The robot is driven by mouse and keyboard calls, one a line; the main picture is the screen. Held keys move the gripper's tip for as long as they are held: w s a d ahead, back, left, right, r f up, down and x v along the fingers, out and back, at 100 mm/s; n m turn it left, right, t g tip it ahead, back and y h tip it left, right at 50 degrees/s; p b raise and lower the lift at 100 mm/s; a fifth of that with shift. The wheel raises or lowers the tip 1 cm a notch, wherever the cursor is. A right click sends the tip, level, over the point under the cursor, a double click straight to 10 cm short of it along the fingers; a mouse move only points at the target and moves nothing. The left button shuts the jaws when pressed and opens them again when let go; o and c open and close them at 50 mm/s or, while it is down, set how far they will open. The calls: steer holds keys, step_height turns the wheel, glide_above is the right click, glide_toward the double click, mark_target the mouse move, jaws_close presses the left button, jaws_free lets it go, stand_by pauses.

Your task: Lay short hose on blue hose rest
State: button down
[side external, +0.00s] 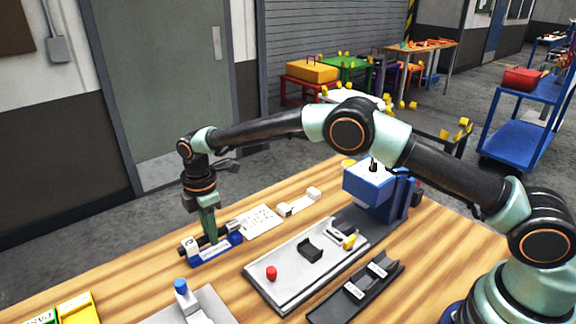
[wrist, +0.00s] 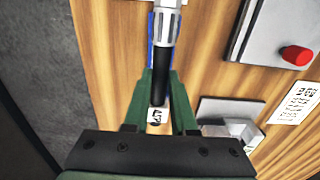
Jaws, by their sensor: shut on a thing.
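The short hose is a black tube with a ribbed grey-white fitting at one end and a white printed tag near the other. In the wrist view the hose (wrist: 168,58) runs lengthwise between the green fingers of my gripper (wrist: 160,82), which is shut on it. In the side view my gripper (side external: 210,240) points down at the blue hose rest (side external: 215,254), with the hose along the rest's top. A blue strip of the rest (wrist: 150,55) shows beside the hose in the wrist view. Whether the hose touches the rest is hidden by the fingers.
A grey tray (side external: 290,285) with a red knob (side external: 272,273) lies to the right. Behind it stands a blue machine (side external: 370,187). A black rack (side external: 330,305) lies in front right. A plate with a blue knob (side external: 181,286) is nearer the camera.

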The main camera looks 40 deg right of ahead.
steer(key=shift+f, duration=0.55)
steer(key=c, duration=0.7)
jaws_free()
steer(key=shift+o, duration=0.2)
steer(key=shift+r, duration=3.55)
